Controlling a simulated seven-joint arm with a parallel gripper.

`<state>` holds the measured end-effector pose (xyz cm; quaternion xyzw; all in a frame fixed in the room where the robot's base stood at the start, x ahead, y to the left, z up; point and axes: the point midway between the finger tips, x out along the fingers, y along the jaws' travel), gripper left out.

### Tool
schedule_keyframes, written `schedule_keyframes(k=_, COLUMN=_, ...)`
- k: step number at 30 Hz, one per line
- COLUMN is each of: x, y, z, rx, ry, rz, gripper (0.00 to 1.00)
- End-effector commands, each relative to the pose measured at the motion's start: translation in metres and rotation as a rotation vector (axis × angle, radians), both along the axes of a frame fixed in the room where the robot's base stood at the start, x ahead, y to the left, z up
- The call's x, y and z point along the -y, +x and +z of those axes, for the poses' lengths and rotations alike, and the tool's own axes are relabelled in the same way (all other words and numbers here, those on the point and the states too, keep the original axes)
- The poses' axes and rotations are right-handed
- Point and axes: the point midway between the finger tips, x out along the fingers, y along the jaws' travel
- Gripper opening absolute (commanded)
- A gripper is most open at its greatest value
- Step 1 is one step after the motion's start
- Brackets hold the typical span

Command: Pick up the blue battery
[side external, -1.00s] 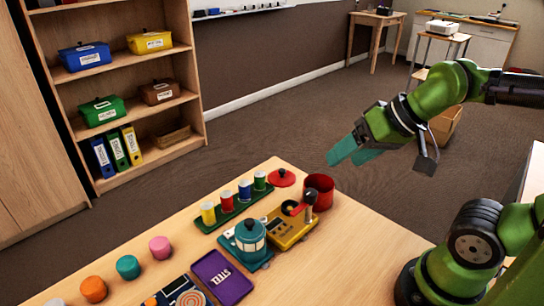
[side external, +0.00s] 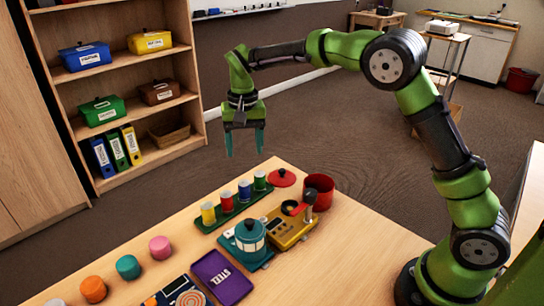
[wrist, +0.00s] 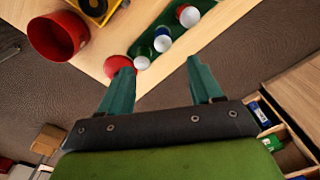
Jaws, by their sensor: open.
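The blue battery (side external: 245,191) stands upright on a green tray (side external: 230,217) with a yellow battery (side external: 208,213), a red battery (side external: 227,201) and a green battery (side external: 260,181). In the wrist view the blue battery (wrist: 163,31) shows its white end, between the green battery (wrist: 146,50) and the red battery (wrist: 189,5). My gripper (side external: 245,144) is open and empty, fingers pointing down, apart from the batteries and above them in the picture. In the wrist view my gripper's fingers (wrist: 159,67) are spread, and the batteries lie beyond the tips.
A red lid (side external: 282,178) and red pot (side external: 319,190) are right of the tray. A teal lantern-like object (side external: 249,238), yellow device (side external: 288,230) and purple tray (side external: 221,277) are in front. The table's far edge is close behind the batteries. A shelf (side external: 200,100) stands at the back left.

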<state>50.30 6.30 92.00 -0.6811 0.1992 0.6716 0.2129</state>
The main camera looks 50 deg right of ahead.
Motion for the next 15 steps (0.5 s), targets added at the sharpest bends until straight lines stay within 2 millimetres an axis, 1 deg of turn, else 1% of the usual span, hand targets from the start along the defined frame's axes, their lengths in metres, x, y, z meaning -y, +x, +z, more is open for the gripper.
schedule_keyframes(k=1, x=-0.001, y=0.01, z=-0.002, rx=-0.007, ry=-0.012, rz=-0.025, gripper=0.64)
schedule_keyframes(k=3, x=-0.001, y=0.017, z=0.004, rx=-0.008, ry=-0.02, rz=-0.064, gripper=0.64)
schedule_keyframes(k=6, x=-0.002, y=0.02, z=0.019, rx=-0.001, ry=-0.017, rz=-0.113, gripper=0.64)
schedule_keyframes(k=7, x=-0.002, y=0.018, z=0.017, rx=-0.011, ry=-0.018, rz=-0.123, gripper=0.64)
schedule_keyframes(k=11, x=-0.002, y=0.015, z=0.0, rx=-0.025, ry=-0.015, rz=-0.139, gripper=0.64)
schedule_keyframes(k=15, x=-0.002, y=0.014, z=-0.03, rx=-0.026, ry=-0.015, rz=-0.138, gripper=0.64)
